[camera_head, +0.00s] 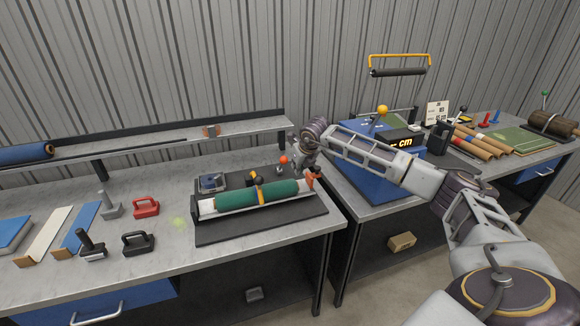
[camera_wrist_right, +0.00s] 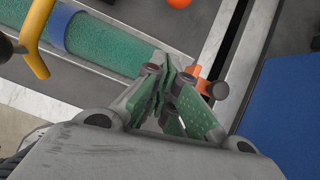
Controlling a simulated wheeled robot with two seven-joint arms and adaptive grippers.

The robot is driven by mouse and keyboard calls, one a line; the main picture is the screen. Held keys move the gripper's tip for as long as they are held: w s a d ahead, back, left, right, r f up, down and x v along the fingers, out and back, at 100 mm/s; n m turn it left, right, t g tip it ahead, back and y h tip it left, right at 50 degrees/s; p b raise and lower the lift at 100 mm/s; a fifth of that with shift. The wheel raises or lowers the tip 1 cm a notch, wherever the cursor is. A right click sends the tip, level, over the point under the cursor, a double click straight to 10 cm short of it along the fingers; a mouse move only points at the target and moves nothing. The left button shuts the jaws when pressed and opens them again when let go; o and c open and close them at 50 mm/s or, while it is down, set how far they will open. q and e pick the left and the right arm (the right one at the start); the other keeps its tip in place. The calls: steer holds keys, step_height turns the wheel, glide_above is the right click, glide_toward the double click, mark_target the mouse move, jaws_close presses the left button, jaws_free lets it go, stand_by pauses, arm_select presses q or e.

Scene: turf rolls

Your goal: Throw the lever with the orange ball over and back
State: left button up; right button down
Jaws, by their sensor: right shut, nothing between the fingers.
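The lever's orange ball (camera_head: 283,159) stands at the back right of the dark plate on the near bench, on a short stem. In the right wrist view the orange ball (camera_wrist_right: 179,3) is cut by the top edge, and its stem is out of sight. My right gripper (camera_head: 309,168) is just right of the ball, apart from it. In the wrist view its green-padded fingers (camera_wrist_right: 166,88) are shut and empty, beside the end of the green roll. My left gripper is not in view.
A green turf roll (camera_head: 257,195) lies in a tray in front of the lever. An orange clamp (camera_wrist_right: 205,83) is close to my right fingertips. A yellow-ball lever (camera_head: 383,109) stands on the right bench.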

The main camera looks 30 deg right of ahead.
steer(key=x, duration=0.5)
steer(key=shift+w+r+p, duration=0.1)
steer(key=shift+w+p, duration=0.25)
steer(key=shift+p, duration=0.05)
steer(key=shift+w+r+p, duration=0.15)
steer(key=shift+w, duration=0.4)
steer(key=shift+w+r+p, duration=0.15)
steer(key=shift+w, duration=0.4)
steer(key=shift+w+d+r, duration=0.1)
steer(key=shift+w, duration=0.25)
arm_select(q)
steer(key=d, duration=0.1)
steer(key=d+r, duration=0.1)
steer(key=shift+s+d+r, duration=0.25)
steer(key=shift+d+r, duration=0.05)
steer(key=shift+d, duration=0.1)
arm_select(e)
steer(key=shift+w, duration=0.15)
